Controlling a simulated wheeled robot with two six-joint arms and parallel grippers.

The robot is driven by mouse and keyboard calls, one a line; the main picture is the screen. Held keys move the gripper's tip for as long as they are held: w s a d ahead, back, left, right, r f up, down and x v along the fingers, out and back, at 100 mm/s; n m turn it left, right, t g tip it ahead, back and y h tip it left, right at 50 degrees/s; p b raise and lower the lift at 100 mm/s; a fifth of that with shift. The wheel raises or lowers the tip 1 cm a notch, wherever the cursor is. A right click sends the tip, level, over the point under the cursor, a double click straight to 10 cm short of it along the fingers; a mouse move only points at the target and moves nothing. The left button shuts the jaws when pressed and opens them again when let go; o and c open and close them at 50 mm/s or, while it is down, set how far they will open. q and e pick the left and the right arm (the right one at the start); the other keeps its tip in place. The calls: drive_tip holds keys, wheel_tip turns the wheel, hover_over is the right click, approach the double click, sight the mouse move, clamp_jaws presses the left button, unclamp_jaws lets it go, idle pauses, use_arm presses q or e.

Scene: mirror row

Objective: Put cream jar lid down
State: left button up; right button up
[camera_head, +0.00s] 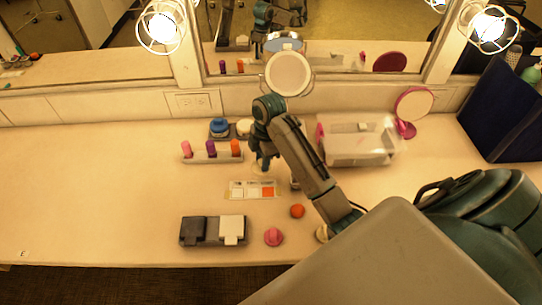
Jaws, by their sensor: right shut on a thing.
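My right gripper (263,163) points down just behind the swatch card, at the middle of the counter. It is shut on a small pale thing, likely the cream jar lid (260,171), mostly hidden by the fingers. I cannot tell whether the lid touches the counter. A dark tray behind the gripper holds a blue-topped round jar (219,126) and a cream-coloured round piece (244,126), partly beside my arm. My left gripper is not in view.
A rack (214,157) holds pink, purple and orange sticks left of the gripper. The swatch card (252,189), orange ball (297,211), pink knob (273,237) and black-and-white block holder (213,243) lie in front. A clear box (358,150) stands right. The counter's left is clear.

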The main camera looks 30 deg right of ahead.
drive_tip(key=w+d, duration=0.1)
drive_tip(key=d, duration=0.1)
drive_tip(key=w+d+p, duration=0.1)
drive_tip(key=w+d, duration=0.2)
drive_tip(key=d, duration=0.1)
drive_tip(key=shift+w+f, duration=0.15)
drive_tip(key=shift+f, duration=0.15)
wheel_tip(320, 180, down, 3)
drive_tip(key=shift+r+p, duration=0.1)
drive_tip(key=shift+p, duration=0.75)
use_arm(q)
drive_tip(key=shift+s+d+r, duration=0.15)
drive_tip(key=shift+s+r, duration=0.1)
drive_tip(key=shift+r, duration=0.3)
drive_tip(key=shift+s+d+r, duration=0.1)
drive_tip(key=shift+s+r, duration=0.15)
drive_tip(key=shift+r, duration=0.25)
use_arm(e)
drive_tip(key=shift+f, duration=0.4)
drive_tip(key=shift+f, duration=0.1)
drive_tip(key=o, duration=1)
drive_tip(key=shift+c, duration=0.2)
